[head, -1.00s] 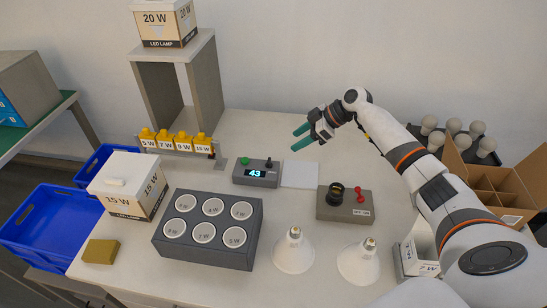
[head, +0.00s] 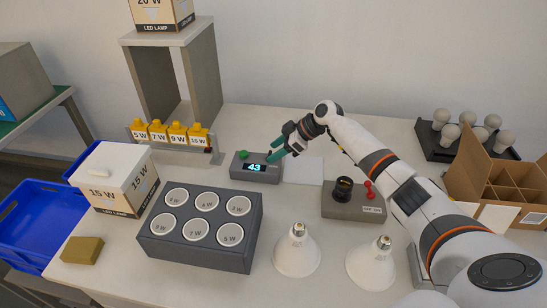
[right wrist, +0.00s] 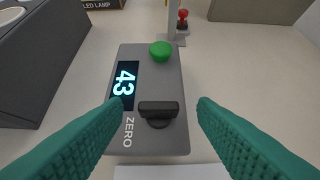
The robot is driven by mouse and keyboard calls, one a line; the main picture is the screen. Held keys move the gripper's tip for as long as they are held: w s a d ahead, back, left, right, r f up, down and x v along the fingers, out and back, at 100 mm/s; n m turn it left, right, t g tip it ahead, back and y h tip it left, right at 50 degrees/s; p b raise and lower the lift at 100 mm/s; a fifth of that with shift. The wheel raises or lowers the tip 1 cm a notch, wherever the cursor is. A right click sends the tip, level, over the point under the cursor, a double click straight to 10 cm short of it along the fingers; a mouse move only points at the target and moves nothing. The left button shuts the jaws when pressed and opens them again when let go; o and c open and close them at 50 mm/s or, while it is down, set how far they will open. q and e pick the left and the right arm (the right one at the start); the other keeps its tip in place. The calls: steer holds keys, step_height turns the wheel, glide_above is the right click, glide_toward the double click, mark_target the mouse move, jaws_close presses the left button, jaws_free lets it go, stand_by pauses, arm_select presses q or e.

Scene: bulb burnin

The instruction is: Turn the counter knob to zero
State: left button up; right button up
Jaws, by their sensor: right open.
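The counter (head: 256,168) is a grey box on the table with a lit display reading 43 and a green button (right wrist: 160,51). Its black knob (right wrist: 158,109) sits beside the word ZERO in the right wrist view. My right gripper (head: 274,153) is at the counter's right end; in the right wrist view its green fingers (right wrist: 158,131) are open on either side of the knob, apart from it. In the head view the fingers hide the knob. My left gripper is not in view.
A grey rack of round sockets (head: 200,232) stands in front of the counter. A white sheet (head: 303,170) lies to its right, then a tester box with a red lever (head: 352,200). Two white lamps (head: 297,250) stand nearer. A rail of yellow-topped blocks (head: 173,135) is behind left.

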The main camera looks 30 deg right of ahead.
steer(key=shift+w+a+f, duration=0.3)
steer(key=shift+a+f, duration=0.15)
steer(key=shift+a, duration=0.05)
